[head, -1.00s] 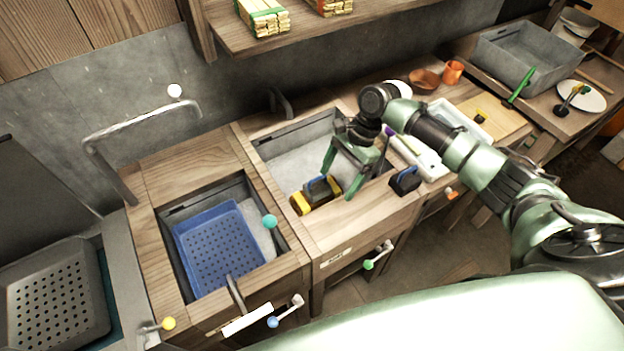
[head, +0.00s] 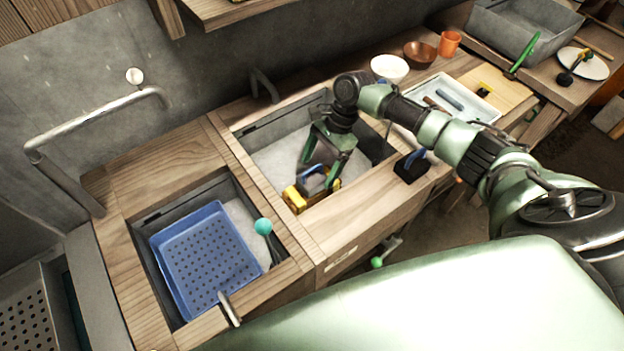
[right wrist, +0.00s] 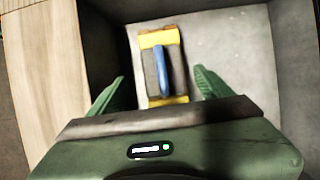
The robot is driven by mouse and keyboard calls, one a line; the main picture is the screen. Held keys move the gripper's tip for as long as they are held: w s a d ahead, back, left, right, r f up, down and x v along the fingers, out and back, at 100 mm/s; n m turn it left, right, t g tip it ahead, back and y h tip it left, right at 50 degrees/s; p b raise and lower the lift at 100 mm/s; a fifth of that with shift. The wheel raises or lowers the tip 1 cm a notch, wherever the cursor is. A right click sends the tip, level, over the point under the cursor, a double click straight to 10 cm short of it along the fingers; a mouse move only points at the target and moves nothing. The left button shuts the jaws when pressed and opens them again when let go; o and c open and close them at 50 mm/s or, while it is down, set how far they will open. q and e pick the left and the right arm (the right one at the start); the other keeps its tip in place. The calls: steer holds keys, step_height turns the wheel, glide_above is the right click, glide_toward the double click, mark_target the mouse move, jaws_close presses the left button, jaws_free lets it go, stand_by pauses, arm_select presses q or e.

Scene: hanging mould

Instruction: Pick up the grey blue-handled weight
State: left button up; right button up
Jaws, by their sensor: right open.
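The grey weight with a blue handle (head: 312,180) sits on a yellow piece (head: 292,199) at the front edge of the middle sink. In the right wrist view the weight (right wrist: 150,73) lies between my fingers, its blue handle running lengthwise, with yellow showing at both ends. My right gripper (head: 319,172) is open, its fingers on either side of the weight. In the right wrist view the gripper (right wrist: 160,88) shows a gap on both sides of the weight. I cannot tell how high the fingertips are above it. My left gripper is not in view.
A black block with a blue handle (head: 411,167) stands on the counter to the right. A blue perforated tray (head: 205,258) sits in the left sink. A white tray (head: 462,112), a white bowl (head: 389,68) and an orange cup (head: 450,43) stand farther back right.

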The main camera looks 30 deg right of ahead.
mark_target(313, 177)
steer(key=x, duration=0.5)
steer(key=shift+w, duration=0.25)
jaws_close()
